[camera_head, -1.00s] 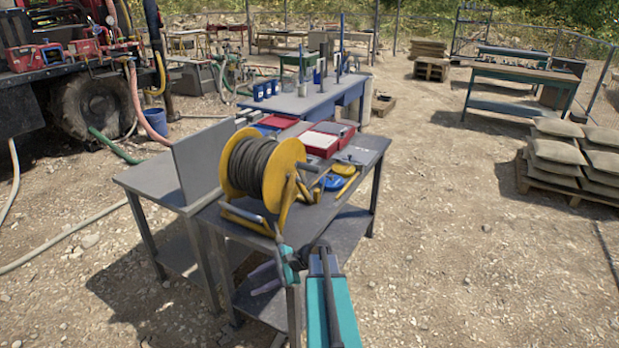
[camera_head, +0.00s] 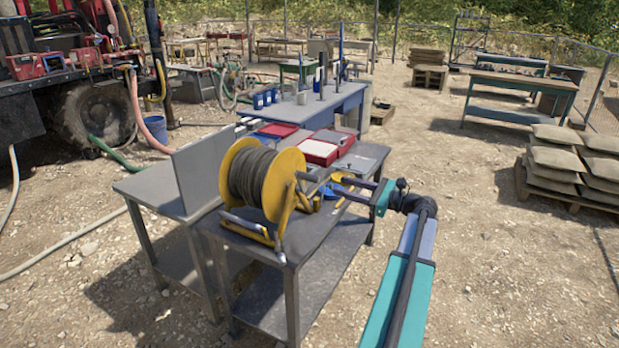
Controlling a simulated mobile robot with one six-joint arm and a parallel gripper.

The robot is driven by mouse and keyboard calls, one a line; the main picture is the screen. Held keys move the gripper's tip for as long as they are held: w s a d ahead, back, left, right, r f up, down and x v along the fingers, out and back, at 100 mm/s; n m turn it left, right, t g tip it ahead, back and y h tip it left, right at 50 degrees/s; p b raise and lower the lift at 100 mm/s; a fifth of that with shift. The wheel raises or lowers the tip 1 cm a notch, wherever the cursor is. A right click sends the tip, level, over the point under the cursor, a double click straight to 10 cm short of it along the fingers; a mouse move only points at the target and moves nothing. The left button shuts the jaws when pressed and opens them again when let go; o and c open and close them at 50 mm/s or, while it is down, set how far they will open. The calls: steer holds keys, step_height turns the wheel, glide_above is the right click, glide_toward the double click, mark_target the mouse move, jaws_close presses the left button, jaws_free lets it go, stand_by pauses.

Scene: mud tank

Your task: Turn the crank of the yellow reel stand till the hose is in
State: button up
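The yellow reel stand (camera_head: 284,228) sits on the near end of a grey metal table. Its drum is wound with dark hose (camera_head: 250,176) between yellow flanges. A grey crank grip (camera_head: 307,177) shows at the right side of the reel, pointing right. My gripper (camera_head: 334,184) reaches in from the right, with a teal wrist and two dark fingers. The fingers look spread apart and point left at the crank side, with their tips close to the grip. I cannot tell whether they touch it. The hose's loose end is not clearly visible.
The grey table (camera_head: 330,222) also holds a red tray (camera_head: 320,150), a blue item (camera_head: 333,188) and small yellow items beside the reel. An upright grey panel (camera_head: 205,165) stands left of the reel. Sandbags (camera_head: 555,160) on a pallet stand right. Open ground lies at right.

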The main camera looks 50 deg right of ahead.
mark_target(319, 179)
steer(key=shift+w, duration=0.1)
stand_by(0.3)
steer(key=p+x, duration=0.4)
steer(key=x, duration=0.8)
steer(key=shift+r, duration=0.15)
steer(key=shift+x, duration=0.85)
steer(key=shift+c, duration=0.4)
jaws_close()
